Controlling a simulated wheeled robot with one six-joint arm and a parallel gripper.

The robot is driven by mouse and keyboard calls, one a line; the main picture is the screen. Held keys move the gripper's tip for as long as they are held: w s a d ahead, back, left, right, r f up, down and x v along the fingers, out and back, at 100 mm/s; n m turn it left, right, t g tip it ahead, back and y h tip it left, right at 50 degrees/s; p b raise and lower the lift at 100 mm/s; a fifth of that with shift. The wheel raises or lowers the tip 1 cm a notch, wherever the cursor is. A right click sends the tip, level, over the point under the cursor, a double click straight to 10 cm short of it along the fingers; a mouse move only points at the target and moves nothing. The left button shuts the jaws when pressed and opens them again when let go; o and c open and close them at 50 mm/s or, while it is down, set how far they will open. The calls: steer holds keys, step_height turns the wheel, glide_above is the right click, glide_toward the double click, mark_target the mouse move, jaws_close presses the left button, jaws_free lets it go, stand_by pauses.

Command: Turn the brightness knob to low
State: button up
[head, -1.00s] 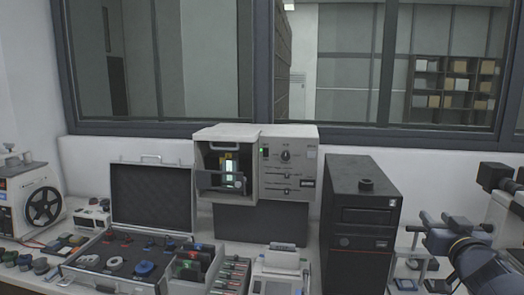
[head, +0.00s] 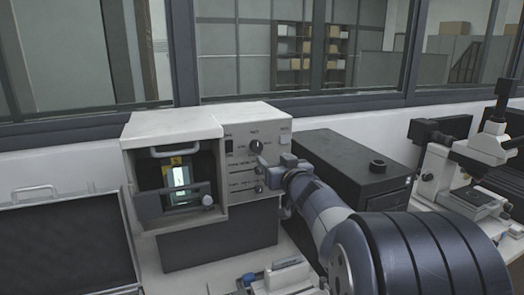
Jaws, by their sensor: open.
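A grey device (head: 200,135) with a pale top stands on the bench. Its right half is a control panel (head: 238,162) with small labels too small to read. A round dark knob (head: 256,147) with a pale mark sits high on this panel; which way it points is too small to tell. Smaller controls sit on lines below it. My gripper (head: 272,173) is open at the panel's right side, just below and right of the round knob. The gripper and wrist hide the panel's lower right part. I cannot tell whether the fingers touch any control.
The device's left bay (head: 178,180) holds a lit slide-like piece. A black box (head: 345,165) stands close right of my gripper. An open case lid (head: 72,245) is at the left, a microscope (head: 470,165) at the right. My arm fills the lower right.

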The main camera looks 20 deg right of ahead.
mark_target(258, 147)
steer(key=w, duration=0.6)
steer(key=w+p, duration=0.1)
steer(key=w, duration=0.2)
steer(key=shift+a, duration=0.3)
steer(key=c, duration=1)
